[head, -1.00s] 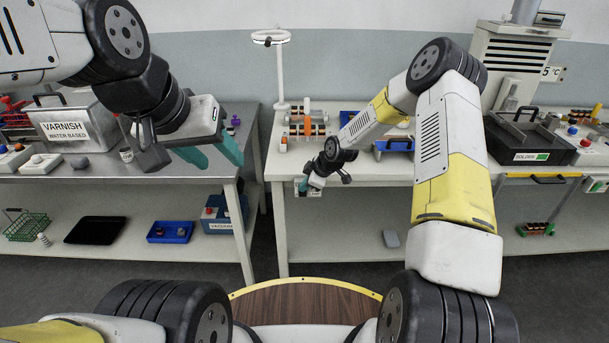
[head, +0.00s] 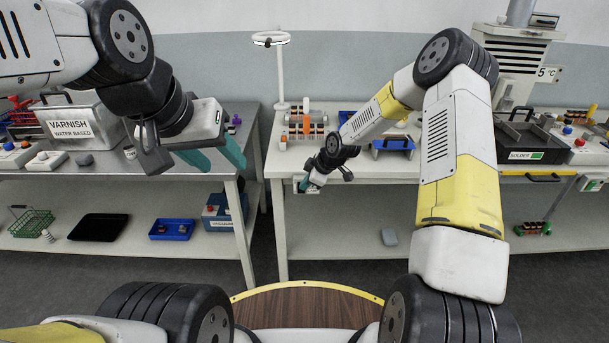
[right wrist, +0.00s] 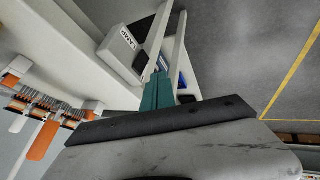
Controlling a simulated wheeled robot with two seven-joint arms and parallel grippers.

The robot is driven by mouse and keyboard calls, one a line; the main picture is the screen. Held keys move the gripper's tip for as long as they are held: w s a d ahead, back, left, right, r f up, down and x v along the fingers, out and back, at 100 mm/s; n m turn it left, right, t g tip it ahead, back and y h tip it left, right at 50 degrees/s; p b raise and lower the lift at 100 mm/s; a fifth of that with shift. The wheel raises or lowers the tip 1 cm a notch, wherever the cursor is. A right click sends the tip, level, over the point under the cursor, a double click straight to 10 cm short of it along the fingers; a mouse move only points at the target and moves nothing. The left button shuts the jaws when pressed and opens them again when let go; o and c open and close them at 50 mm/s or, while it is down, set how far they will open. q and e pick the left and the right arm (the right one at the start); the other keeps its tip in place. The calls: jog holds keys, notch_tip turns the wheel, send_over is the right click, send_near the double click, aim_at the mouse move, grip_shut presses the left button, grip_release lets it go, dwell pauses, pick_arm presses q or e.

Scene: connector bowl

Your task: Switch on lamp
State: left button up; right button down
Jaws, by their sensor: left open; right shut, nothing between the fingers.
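A white lamp (head: 281,72) with a ring-shaped head stands on a thin pole at the back left of the white bench. I cannot tell if it is lit. In the right wrist view a pale box (right wrist: 119,51) labelled LAMP sits just beyond my right fingers. My left gripper (head: 214,156) is open and empty above the grey bench at the left.
The white bench (head: 360,178) also carries an orange-and-white rack (head: 307,128) behind my right gripper and a blue tray (head: 393,146) to its right. A black solder box (head: 525,142) stands further right. A varnish box (head: 75,120) stands on the left bench.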

jog(key=w+v, duration=0.1)
jog(key=v, duration=0.7)
jog(key=shift+w+r, duration=0.2)
jog(key=shift+r, duration=0.1)
jog(key=s+d+r+m+h, duration=0.2)
jog(key=s+d+r+m, duration=0.2)
jog(key=s+r, duration=0.5)
jog(key=s+d+r+m+h, duration=0.2)
jog(key=s+d+r+m, duration=0.25)
jog(key=s+r, duration=0.5)
jog(key=s+d+r+m, duration=0.1)
jog(key=s+r+m, duration=0.2)
jog(key=s, duration=0.5)
jog(key=s+d+r+m+t+y, duration=0.1)
jog(key=s+r+m, duration=0.3)
jog(key=s, duration=0.4)
jog(key=shift+t, duration=0.3)
